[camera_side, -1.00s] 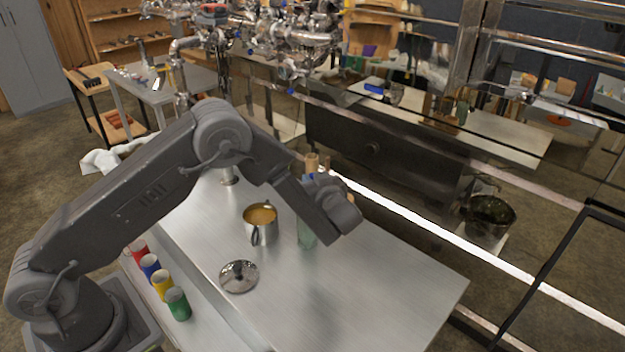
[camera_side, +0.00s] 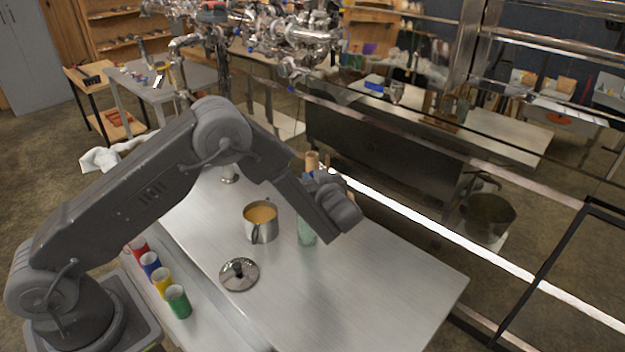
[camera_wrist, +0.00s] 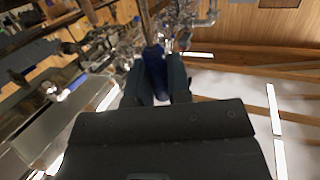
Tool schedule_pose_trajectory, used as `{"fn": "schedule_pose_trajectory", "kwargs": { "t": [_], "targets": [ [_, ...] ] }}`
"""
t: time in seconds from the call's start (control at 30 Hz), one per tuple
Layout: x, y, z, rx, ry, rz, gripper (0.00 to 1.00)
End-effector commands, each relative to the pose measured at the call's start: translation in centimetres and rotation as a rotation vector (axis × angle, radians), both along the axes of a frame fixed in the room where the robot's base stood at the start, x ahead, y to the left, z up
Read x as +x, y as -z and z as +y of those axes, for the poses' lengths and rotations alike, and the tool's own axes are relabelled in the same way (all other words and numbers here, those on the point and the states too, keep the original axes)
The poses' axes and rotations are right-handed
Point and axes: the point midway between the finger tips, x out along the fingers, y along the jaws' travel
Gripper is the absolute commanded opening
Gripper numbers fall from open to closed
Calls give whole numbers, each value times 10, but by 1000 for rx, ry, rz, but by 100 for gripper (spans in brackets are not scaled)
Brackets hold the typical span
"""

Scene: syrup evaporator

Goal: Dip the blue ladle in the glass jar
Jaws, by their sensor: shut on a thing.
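The glass jar (camera_side: 306,234) is pale green and see-through. It stands on the metal table just below my gripper, partly behind my arm. In the wrist view my gripper (camera_wrist: 163,85) is shut on the blue ladle (camera_wrist: 154,62), whose blue handle shows between the fingers. In the side view my wrist covers the fingertips and most of the ladle. Only a little blue shows beside the wrist, above the jar. I cannot tell whether the ladle's lower end is inside the jar or above it.
A metal pot (camera_side: 261,225) of amber liquid stands left of the jar. A round metal lid (camera_side: 239,274) lies in front of it. Several coloured cups, including a green one (camera_side: 178,301), line a lower ledge. The table's right front (camera_side: 390,290) is clear.

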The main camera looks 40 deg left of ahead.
Motion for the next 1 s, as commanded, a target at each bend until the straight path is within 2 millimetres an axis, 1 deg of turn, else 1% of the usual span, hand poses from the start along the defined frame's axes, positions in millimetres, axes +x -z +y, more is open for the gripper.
{"fn": "schedule_pose_trajectory", "kwargs": {
  "t": [0.5,1.0],
  "targets": [
    [0,-2,0,1,0,-1,3],
    [0,-33,0,0,0,-1,3]
  ]
}}
